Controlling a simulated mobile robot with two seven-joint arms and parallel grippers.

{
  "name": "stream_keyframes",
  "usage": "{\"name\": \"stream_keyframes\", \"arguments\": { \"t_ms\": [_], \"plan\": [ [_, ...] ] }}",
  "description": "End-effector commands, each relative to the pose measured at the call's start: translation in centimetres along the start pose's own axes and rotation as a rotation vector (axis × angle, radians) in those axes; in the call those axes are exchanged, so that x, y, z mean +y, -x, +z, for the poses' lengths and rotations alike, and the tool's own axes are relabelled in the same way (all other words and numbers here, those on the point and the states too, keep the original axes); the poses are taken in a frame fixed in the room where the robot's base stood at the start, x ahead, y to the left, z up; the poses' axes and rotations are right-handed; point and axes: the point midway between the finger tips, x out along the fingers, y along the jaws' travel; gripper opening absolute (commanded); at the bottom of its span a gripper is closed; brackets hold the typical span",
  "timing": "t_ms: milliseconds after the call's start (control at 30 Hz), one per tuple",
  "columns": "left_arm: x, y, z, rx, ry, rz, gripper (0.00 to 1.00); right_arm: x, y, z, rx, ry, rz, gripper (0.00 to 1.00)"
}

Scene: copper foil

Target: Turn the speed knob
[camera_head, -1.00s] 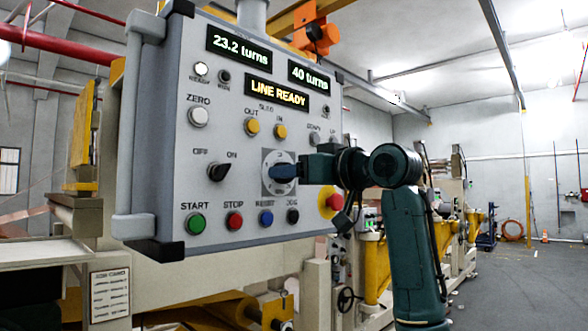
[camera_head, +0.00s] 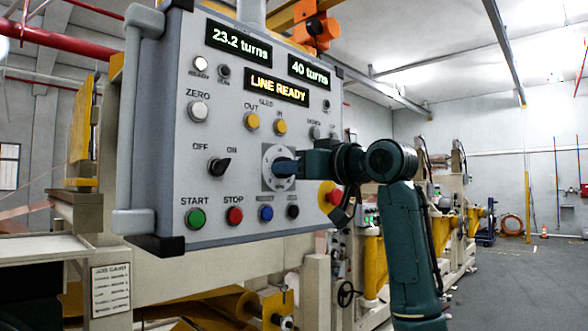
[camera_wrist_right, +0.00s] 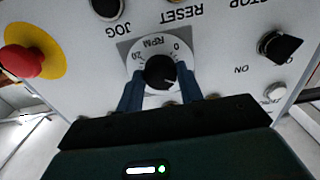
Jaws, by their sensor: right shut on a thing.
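The speed knob (camera_wrist_right: 160,72) is a black knob on a white dial marked RPM, 0 and 20, seen in the right wrist view. In the head view its dial plate (camera_head: 268,160) shows on the grey control panel (camera_head: 170,110), but the knob itself is hidden by my right gripper (camera_head: 284,168). The two blue fingers of my right gripper also show in the right wrist view (camera_wrist_right: 160,88), one on each side of the knob, shut on it. My left gripper is in neither view.
Close around the dial are the red emergency button (camera_head: 334,197) on yellow, the black OFF/ON switch (camera_head: 219,165), and green START (camera_head: 195,218), red STOP (camera_head: 234,215) and blue RESET (camera_head: 266,213) buttons. Lit displays read 23.2 turns, 40 turns and LINE READY (camera_head: 276,87). Open floor lies at the right.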

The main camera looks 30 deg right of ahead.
Motion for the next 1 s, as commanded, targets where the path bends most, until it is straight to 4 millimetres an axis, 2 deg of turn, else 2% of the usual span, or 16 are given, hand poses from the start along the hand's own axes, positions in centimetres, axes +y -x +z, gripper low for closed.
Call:
{"name": "stream_keyframes", "arguments": {
  "t_ms": [367, 767, 1000],
  "plan": [
    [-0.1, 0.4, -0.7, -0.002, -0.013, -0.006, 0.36, 0.1, 0.1, -0.2, 0.0, 0.113, 0.002, 0.14],
    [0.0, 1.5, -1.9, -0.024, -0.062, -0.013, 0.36, 0.2, 0.1, -0.4, -0.002, 0.463, 0.003, 0.14],
    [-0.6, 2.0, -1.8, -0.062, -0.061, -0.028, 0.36, 0.2, 0.0, -0.4, -0.002, 0.691, 0.001, 0.14]
  ]
}}
